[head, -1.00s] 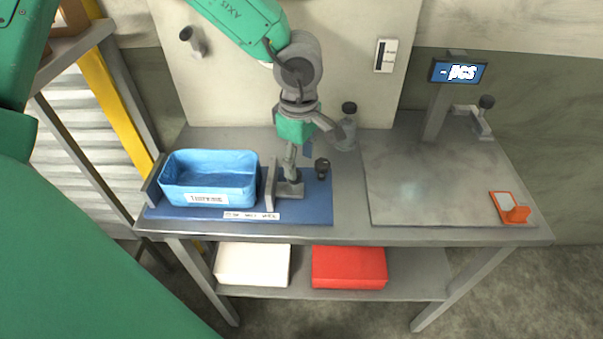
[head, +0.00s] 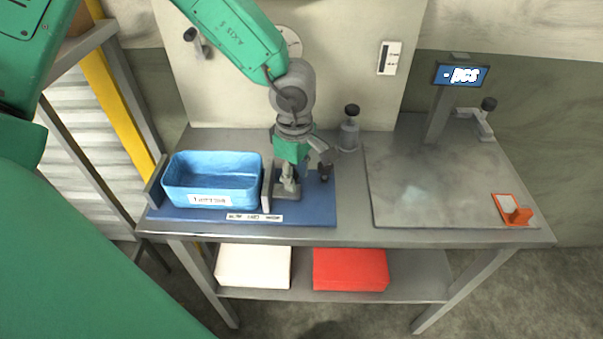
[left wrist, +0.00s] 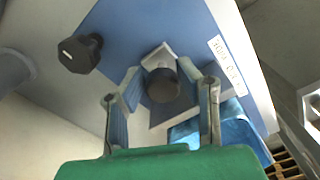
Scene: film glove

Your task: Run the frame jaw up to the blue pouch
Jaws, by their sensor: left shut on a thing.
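The blue pouch (head: 212,180), an open tub shape with a white label, sits on the blue base (head: 305,211) against a grey upright at its left. The frame jaw (head: 267,188), a grey upright plate with a foot, stands at the pouch's right side. The gap between them is very thin; I cannot tell whether they touch. My left gripper (head: 288,172) points down just right of the plate, shut on the jaw's handle. In the left wrist view a dark round knob (left wrist: 162,84) shows between the fingers, with the pouch (left wrist: 228,124) beside them. My right gripper is out of view.
A black knob (head: 325,172) stands on the base right of my gripper. White and red boxes (head: 350,270) lie below.

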